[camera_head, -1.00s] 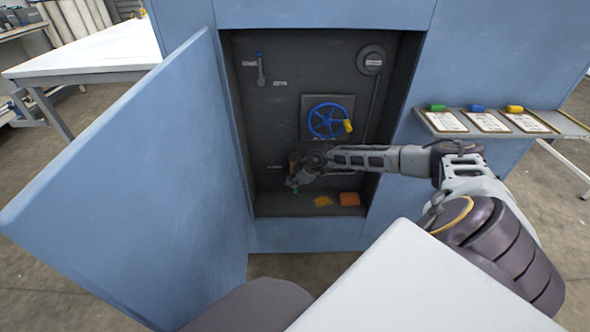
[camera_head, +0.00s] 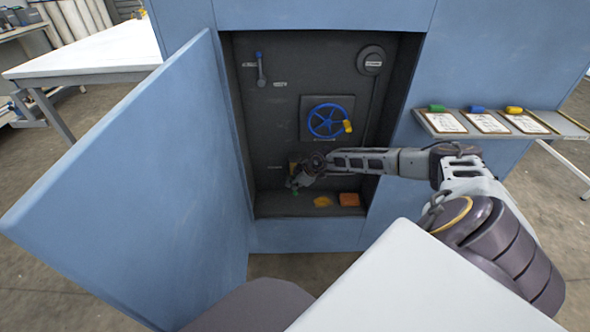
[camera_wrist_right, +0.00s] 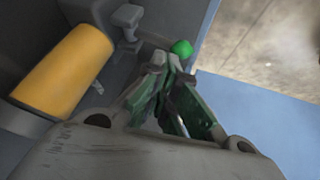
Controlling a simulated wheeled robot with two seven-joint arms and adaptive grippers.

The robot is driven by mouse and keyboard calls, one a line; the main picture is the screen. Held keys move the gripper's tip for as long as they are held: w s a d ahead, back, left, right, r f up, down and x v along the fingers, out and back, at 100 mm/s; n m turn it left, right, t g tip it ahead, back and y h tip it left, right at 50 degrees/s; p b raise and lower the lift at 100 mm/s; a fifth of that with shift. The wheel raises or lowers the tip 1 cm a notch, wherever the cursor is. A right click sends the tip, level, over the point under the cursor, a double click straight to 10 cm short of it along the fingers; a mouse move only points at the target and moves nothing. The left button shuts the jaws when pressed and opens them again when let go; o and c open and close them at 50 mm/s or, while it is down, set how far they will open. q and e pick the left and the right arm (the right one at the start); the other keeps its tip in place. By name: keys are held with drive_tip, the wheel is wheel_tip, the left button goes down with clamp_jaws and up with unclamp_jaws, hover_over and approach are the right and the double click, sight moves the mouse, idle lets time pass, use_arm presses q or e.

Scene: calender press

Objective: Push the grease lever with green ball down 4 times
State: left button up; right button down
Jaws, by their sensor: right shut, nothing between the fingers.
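The green ball (camera_wrist_right: 181,48) of the grease lever shows in the right wrist view, just beyond the tips of my right gripper (camera_wrist_right: 172,66). The gripper is shut and holds nothing. Its tips look very close to the ball; I cannot tell whether they touch. A grey lever arm and bracket (camera_wrist_right: 127,18) sit behind the ball, beside a yellow cylinder (camera_wrist_right: 66,79). In the head view my right gripper (camera_head: 294,184) is low inside the open cabinet, and the green ball (camera_head: 296,193) shows as a small spot by its tips. My left gripper is not in view.
The cabinet holds a blue handwheel (camera_head: 326,120) with a yellow knob, and a blue-tipped lever (camera_head: 260,68). A yellow item (camera_head: 322,201) and an orange block (camera_head: 348,199) lie on its floor. The blue door (camera_head: 130,190) stands open at left.

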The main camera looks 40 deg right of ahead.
drive_tip(key=shift+s+a+f+p, duration=0.1)
drive_tip(key=shift+s+f+p, duration=0.1)
drive_tip(key=shift+f, duration=0.25)
drive_tip(key=shift+s+a+f+p, duration=0.1)
drive_tip(key=shift+f+p, duration=0.1)
drive_tip(key=shift+f, duration=0.25)
idle(1.7)
drive_tip(key=shift+w+r, duration=0.1)
drive_tip(key=shift+r, duration=0.1)
idle(0.4)
drive_tip(key=shift+w+d+r+p, duration=0.15)
drive_tip(key=shift+w+r+p, duration=0.05)
drive_tip(key=shift+r+p, duration=0.5)
drive_tip(key=shift+w+d+r+p, duration=0.2)
drive_tip(key=shift+r+p, duration=0.35)
drive_tip(key=shift+p, duration=0.2)
drive_tip(key=shift+w+d+r+p, duration=0.15)
drive_tip(key=shift+r+p, duration=0.5)
drive_tip(key=shift+p, duration=0.1)
drive_tip(key=shift+w+d+r+p, duration=0.2)
drive_tip(key=shift+w+r+p, duration=0.05)
drive_tip(key=shift+r+p, duration=0.55)
drive_tip(key=shift+w+d+r+p, duration=0.15)
drive_tip(key=shift+w+r+p, duration=0.05)
drive_tip(key=shift+r+p, duration=0.55)
drive_tip(key=shift+w+d+r+p, duration=0.2)
drive_tip(key=shift+w+r+p, duration=0.05)
drive_tip(key=shift+r+p, duration=0.55)
